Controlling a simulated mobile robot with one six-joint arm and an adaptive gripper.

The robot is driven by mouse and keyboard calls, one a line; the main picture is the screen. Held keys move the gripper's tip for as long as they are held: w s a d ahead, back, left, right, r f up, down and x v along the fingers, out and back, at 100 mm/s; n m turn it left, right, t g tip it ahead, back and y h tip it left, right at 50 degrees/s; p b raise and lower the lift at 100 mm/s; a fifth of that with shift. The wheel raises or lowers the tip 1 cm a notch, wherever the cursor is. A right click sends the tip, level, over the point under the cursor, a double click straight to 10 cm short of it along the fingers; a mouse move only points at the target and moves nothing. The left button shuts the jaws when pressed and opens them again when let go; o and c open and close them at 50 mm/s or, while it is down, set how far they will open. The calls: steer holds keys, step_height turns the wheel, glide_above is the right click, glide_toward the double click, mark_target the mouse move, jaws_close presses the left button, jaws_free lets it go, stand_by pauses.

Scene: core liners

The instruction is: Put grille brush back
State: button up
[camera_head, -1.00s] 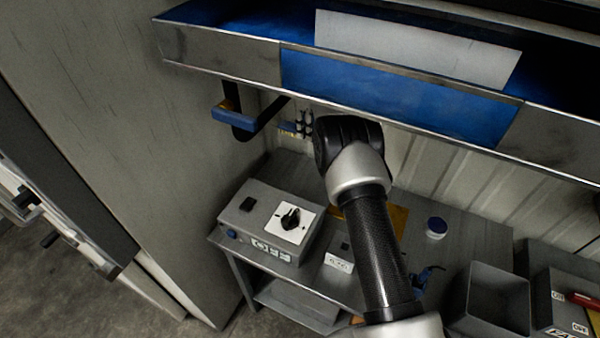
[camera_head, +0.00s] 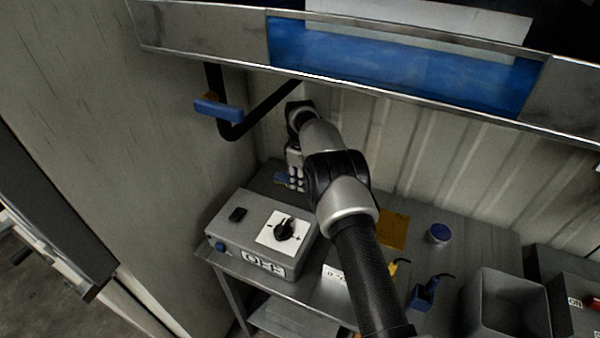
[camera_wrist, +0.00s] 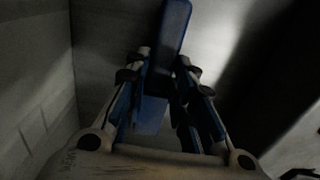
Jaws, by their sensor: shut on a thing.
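In the wrist view a blue piece (camera_wrist: 172,32), which I take to be the grille brush, runs up from between the fingers of my gripper (camera_wrist: 163,78). My gripper is shut on it. In the head view my gripper (camera_head: 297,182) is behind the grey switch box, near the corner of the walls. A small blue bit of the brush (camera_head: 282,177) shows to the left of the fingers. The rest of the brush is hidden or too dark to make out.
The grey switch box (camera_head: 262,232) stands on the metal table (camera_head: 345,220). A metal-and-blue hood (camera_head: 400,62) hangs above. A blue-lidded jar (camera_head: 439,233) and grey bin (camera_head: 505,305) stand right.

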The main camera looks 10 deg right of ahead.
steer(key=shift+f, duration=0.25)
steer(key=o, duration=0.9)
steer(key=shift+o, duration=0.2)
steer(key=shift+f, duration=0.2)
step_height(320, 180, up, 17)
steer(key=p, duration=0.8)
steer(key=shift+w+a+r, duration=0.2)
steer(key=shift+w+a, duration=0.15)
